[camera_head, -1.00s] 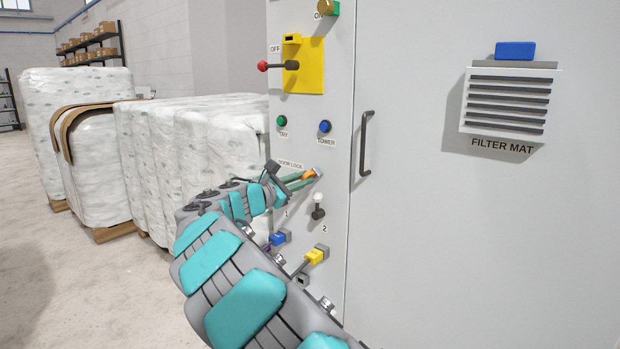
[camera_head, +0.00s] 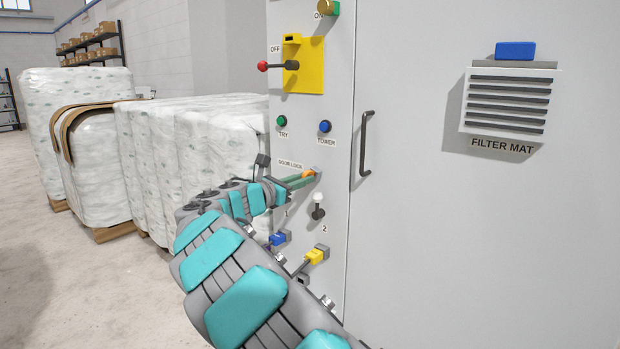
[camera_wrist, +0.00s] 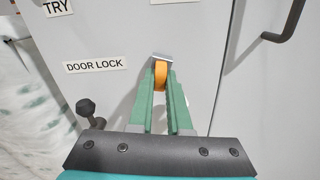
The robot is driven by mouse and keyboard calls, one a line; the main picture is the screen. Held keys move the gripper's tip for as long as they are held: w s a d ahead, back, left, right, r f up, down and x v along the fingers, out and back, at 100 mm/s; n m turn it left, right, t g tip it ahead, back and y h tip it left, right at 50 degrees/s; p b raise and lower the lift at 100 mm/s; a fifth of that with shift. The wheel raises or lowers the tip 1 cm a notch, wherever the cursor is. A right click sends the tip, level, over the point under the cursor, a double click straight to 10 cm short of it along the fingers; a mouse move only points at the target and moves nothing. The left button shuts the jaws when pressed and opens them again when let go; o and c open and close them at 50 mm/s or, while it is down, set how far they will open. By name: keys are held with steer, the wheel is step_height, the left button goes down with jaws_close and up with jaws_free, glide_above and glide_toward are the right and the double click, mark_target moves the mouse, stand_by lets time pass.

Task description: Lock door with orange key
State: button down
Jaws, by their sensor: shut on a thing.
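The orange key (camera_wrist: 161,76) is between the green fingers of my gripper (camera_wrist: 163,84) in the wrist view, beside the DOOR LOCK label (camera_wrist: 95,65). My gripper is shut on the key. The key's far end meets a small metal lock plate (camera_wrist: 161,57) on the grey cabinet panel; how deep it sits is hidden. In the head view the orange key (camera_head: 309,173) shows as a small patch at my gripper (camera_head: 302,179), at the DOOR LOCK position. The cabinet door (camera_head: 420,230) looks closed, with a dark handle (camera_head: 365,143).
A yellow switch plate (camera_head: 308,80) with a red-tipped lever is above, with green (camera_head: 282,121) and blue (camera_head: 325,127) buttons. A white-tipped toggle (camera_head: 318,205), a blue key-like piece (camera_head: 278,238) and a yellow one (camera_head: 317,255) are below. Wrapped pallets (camera_head: 180,150) stand left.

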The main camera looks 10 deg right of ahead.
steer(key=shift+n, duration=0.9)
steer(key=c, duration=1.3)
jaws_free()
steer(key=shift+n, duration=0.4)
steer(key=o, duration=0.5)
